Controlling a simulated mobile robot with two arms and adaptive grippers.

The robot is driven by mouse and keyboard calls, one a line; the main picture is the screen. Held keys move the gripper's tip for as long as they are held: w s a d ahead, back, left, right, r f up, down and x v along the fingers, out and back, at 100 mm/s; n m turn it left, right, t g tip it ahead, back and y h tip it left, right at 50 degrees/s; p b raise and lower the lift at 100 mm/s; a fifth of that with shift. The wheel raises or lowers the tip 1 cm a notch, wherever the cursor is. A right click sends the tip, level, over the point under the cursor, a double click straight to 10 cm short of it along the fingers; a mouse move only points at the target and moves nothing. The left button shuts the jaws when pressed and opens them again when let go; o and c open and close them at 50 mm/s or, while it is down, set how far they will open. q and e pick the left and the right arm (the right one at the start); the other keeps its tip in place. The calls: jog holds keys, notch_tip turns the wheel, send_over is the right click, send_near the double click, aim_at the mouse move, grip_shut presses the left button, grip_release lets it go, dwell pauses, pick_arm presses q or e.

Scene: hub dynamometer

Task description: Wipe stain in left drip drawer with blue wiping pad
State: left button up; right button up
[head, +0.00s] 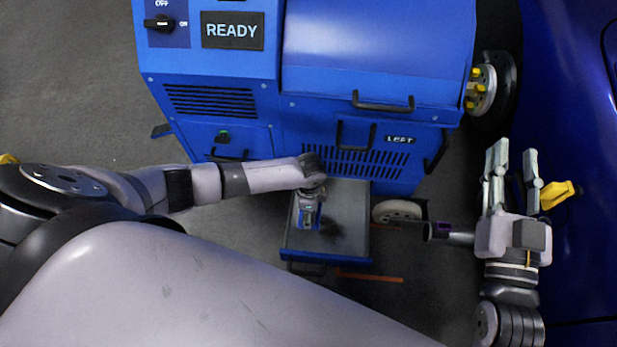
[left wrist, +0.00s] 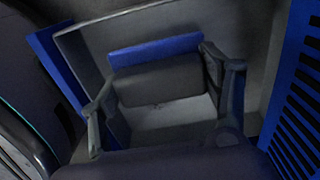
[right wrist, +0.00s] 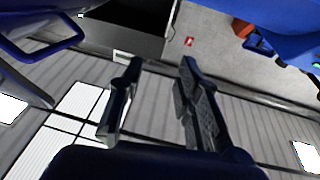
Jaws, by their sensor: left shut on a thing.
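The left drip drawer (head: 352,195) is pulled out below the blue machine, a grey tray with a blue front. A dark stain (head: 328,229) shows on its floor, near the front and right beside my left gripper. My left gripper (head: 309,216) points down into the drawer. It is shut on the blue wiping pad; in the left wrist view the pad's blue edge (left wrist: 155,51) and dark grey body (left wrist: 160,82) show between the fingers. Whether the pad touches the drawer floor I cannot tell. My right gripper (head: 513,165) is open and empty, away to the right.
The blue machine (head: 370,50), with a READY sign and black handles, stands behind the drawer. A caster wheel (head: 398,211) is just right of the drawer. An orange strip (head: 370,277) lies on the floor in front. A dark blue car (head: 580,120) stands at the right, close to my right gripper.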

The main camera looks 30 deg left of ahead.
notch_tip(320, 180, down, 7)
jog(key=d+g+h+p, duration=0.1)
jog(key=g, duration=0.3)
jog(key=shift+r, duration=0.2)
jog(key=shift+s, duration=0.1)
